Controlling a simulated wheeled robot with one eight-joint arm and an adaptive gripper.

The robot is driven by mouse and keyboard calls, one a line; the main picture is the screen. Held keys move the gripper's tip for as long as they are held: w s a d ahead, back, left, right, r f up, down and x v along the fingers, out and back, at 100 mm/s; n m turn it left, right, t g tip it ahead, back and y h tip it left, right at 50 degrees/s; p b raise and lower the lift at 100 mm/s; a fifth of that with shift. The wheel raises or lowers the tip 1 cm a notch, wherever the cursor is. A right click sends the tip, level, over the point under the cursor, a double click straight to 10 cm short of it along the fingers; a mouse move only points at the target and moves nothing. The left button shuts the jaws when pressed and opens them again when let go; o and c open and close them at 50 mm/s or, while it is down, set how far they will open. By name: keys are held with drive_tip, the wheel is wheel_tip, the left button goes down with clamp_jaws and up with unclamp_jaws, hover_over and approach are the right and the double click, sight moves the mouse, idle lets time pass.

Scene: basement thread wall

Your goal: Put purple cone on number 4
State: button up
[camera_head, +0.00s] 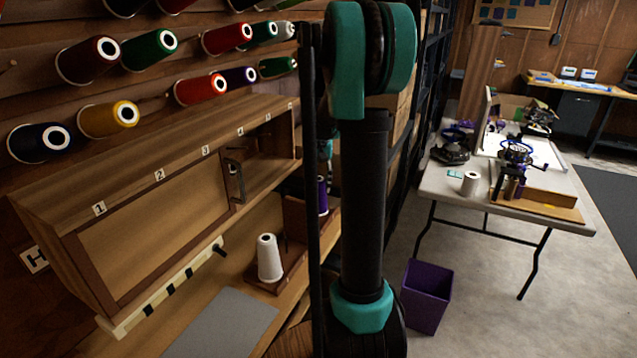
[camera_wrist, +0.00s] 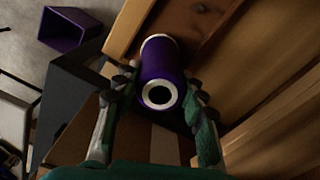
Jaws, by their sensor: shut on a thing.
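The purple cone (camera_wrist: 158,58) is between the two fingers of my gripper (camera_wrist: 161,74) in the wrist view, its hollow end towards the camera. My gripper is shut on it. In the head view the purple cone (camera_head: 322,196) shows beside the wooden holder, partly hidden by my arm. The number 4 label (camera_head: 240,132) is on the top front edge of the wooden cabinet (camera_head: 150,240), between labels 3 (camera_head: 205,150) and 5. The cabinet top around 4 looks bare.
A white cone (camera_head: 269,258) stands on a wooden holder (camera_head: 290,272) below the cabinet. Thread cones (camera_head: 108,119) hang on wall pegs above it. A purple bin (camera_head: 426,295) stands on the floor, near a grey table (camera_head: 460,190). A sliding door handle (camera_head: 236,181) sticks out.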

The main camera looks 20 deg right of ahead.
drive_tip(key=shift+f, duration=0.3)
idle(0.5)
drive_tip(key=o, duration=1.2)
drive_tip(key=shift+c, duration=0.2)
drive_tip(key=shift+r, duration=0.1)
